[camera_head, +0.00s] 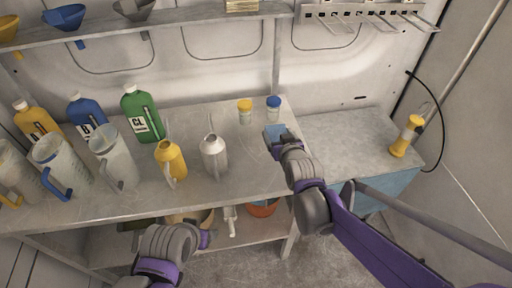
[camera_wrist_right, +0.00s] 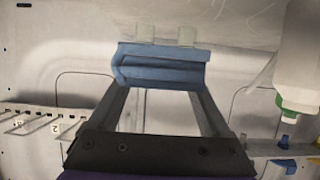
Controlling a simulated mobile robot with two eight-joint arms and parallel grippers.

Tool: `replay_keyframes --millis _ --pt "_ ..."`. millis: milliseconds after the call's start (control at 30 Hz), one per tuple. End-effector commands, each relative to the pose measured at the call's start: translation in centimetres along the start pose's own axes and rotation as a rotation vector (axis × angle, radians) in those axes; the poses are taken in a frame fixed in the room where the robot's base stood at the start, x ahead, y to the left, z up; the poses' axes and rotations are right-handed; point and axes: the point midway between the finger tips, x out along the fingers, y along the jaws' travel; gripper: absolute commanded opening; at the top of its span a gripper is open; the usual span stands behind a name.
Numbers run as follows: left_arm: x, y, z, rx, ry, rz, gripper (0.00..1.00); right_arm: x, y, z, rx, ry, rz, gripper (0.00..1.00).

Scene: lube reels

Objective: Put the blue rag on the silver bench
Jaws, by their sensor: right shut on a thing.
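The blue rag (camera_head: 275,131) is a folded pale blue cloth. My right gripper (camera_head: 278,137) is shut on it near the right end of the long grey metal bench (camera_head: 235,190). In the right wrist view the rag (camera_wrist_right: 160,68) lies across between the fingertips of the gripper (camera_wrist_right: 166,38), with its folded edge toward the camera. I cannot tell whether the rag touches the bench top. To the right is a second silver-grey bench top (camera_head: 345,145) on a blue body. My left arm is at the bottom of the head view; its jaws do not show.
Yellow-capped (camera_head: 244,111) and blue-capped jars (camera_head: 273,108) stand just behind the rag. A silver jug (camera_head: 214,157), a yellow jug (camera_head: 170,160) and several bottles fill the left. A yellow lamp-like object (camera_head: 406,136) stands far right. The right bench top is mostly clear.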

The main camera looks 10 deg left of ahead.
Motion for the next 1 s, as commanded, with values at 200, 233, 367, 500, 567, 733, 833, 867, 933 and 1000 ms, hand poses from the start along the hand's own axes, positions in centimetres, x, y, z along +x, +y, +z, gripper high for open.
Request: replay_keyframes --millis 200,233,367,500,567,733,833,867,933,1000 --pt "0.6 0.0 0.6 0.000 -0.005 0.000 0.66 1.6 0.0 3.9 0.001 -0.001 0.000 0.27" --pt "0.6 0.0 0.6 0.000 -0.006 0.000 0.66 1.7 0.0 4.2 0.001 0.000 0.000 0.27" --pt "0.7 0.0 0.7 0.000 -0.006 0.000 0.66 2.1 0.0 5.2 0.000 0.000 0.000 0.27" --pt "0.9 0.0 1.0 0.000 -0.009 0.000 0.66 3.0 0.0 7.1 0.000 0.000 0.001 0.27" --pt "1.0 0.0 1.1 0.000 -0.009 0.000 0.66 3.2 0.0 7.7 0.001 0.000 0.001 0.27" --pt "1.0 0.0 1.1 0.000 -0.010 0.000 0.66 3.4 0.0 8.2 0.001 0.000 0.000 0.27" --pt "1.0 0.0 1.1 0.000 -0.009 0.000 0.66 3.4 0.0 8.2 0.000 0.000 0.000 0.27" --pt "1.0 0.0 1.1 0.000 -0.009 0.000 0.66 3.4 0.0 8.2 0.000 0.000 0.000 0.27" --pt "1.1 0.0 1.2 0.000 -0.010 0.000 0.66 3.4 0.0 8.3 0.000 0.000 0.000 0.27" --pt "1.3 0.0 1.4 0.000 -0.012 0.000 0.66 3.5 0.0 8.6 0.001 0.000 0.000 0.27"
